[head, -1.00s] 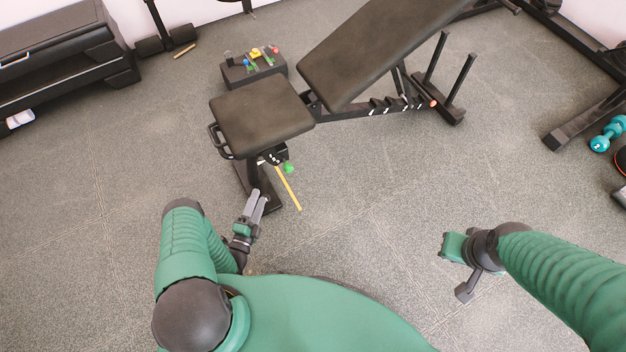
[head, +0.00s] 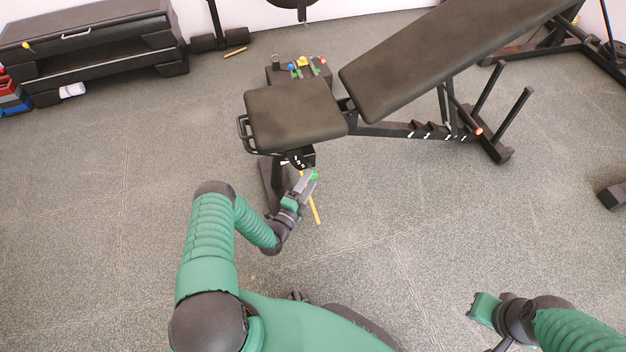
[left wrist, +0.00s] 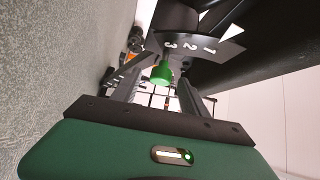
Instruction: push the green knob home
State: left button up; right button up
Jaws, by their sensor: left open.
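The green knob (head: 314,174) is small and sits under the front of the bench seat, beside a dark plate with white numbers. In the left wrist view the knob (left wrist: 162,73) shows close ahead, with the numbered plate (left wrist: 190,47) behind it. My left gripper (head: 309,180) is at the knob in the head view. In the left wrist view its fingers are apart, one on each side of the line to the knob; I cannot tell whether they touch it. My right gripper (head: 484,308) is low at the right, away from the bench; its jaws are unclear.
The bench has a dark seat (head: 295,113) above the knob and a tilted back pad (head: 430,60). A yellow strip (head: 316,210) lies by the bench foot. A box with coloured knobs (head: 283,76) stands behind the seat.

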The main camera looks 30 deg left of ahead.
pick_arm(q)
jog(key=w, duration=0.2)
jog(key=shift+w+a+b, duration=0.2)
jog(key=shift+w+b, duration=0.1)
jog(key=shift+b, duration=0.1)
jog(key=shift+w+r, duration=0.15)
jog(key=shift+w, duration=0.2)
jog(key=shift+c, duration=0.2)
jog(key=c, duration=0.9)
grip_shut()
